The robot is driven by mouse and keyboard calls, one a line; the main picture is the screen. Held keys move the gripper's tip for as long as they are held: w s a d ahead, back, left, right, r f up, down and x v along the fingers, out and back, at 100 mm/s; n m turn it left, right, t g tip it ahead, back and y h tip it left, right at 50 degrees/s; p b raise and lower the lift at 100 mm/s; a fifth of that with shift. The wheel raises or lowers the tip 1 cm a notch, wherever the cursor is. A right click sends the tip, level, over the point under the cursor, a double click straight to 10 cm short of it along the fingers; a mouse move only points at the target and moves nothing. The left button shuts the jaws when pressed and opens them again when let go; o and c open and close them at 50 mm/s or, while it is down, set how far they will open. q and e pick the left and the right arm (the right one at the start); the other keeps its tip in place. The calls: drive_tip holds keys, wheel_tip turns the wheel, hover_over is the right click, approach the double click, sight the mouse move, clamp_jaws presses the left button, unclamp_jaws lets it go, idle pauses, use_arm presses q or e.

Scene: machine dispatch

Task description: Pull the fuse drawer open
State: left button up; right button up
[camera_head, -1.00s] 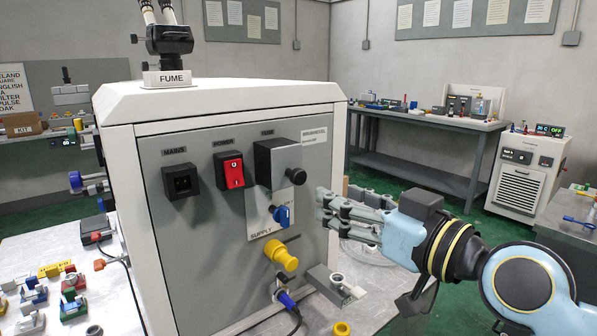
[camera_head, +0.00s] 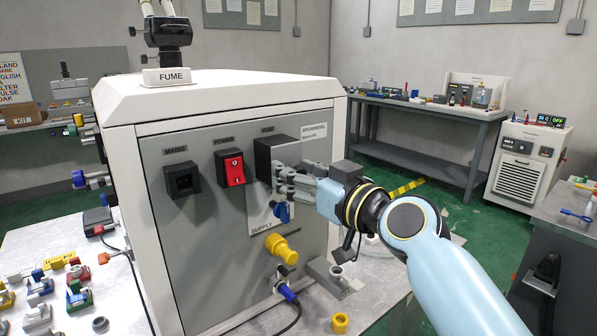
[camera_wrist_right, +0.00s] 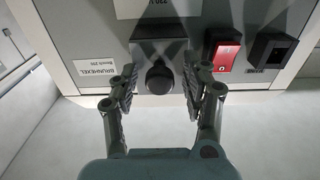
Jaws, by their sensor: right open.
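The fuse drawer's black housing (camera_head: 264,157) stands out from the grey front panel of the machine, under a small label. Its round black knob (camera_wrist_right: 159,78) shows in the right wrist view; in the head view my fingers hide it. My right gripper (camera_head: 282,181) is at the drawer front, and its open fingers (camera_wrist_right: 160,73) stand one on each side of the knob. Gaps show between the knob and both fingers. The drawer looks closed, though its front is partly covered. My left gripper is not in view.
A red power switch (camera_head: 231,169) and black mains socket (camera_head: 182,180) are left of the drawer. A blue rotary knob (camera_head: 283,212) sits just below my fingers. A yellow plug (camera_head: 281,249) and a grey bracket (camera_head: 332,279) are lower down.

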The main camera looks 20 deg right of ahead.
clamp_jaws()
idle(0.3)
drive_tip(key=b+v, duration=0.1)
drive_tip(key=v, duration=0.3)
drive_tip(key=shift+s+d, duration=0.15)
drive_tip(key=shift+s, duration=0.2)
unclamp_jaws()
drive_tip(key=shift+s, duration=0.15)
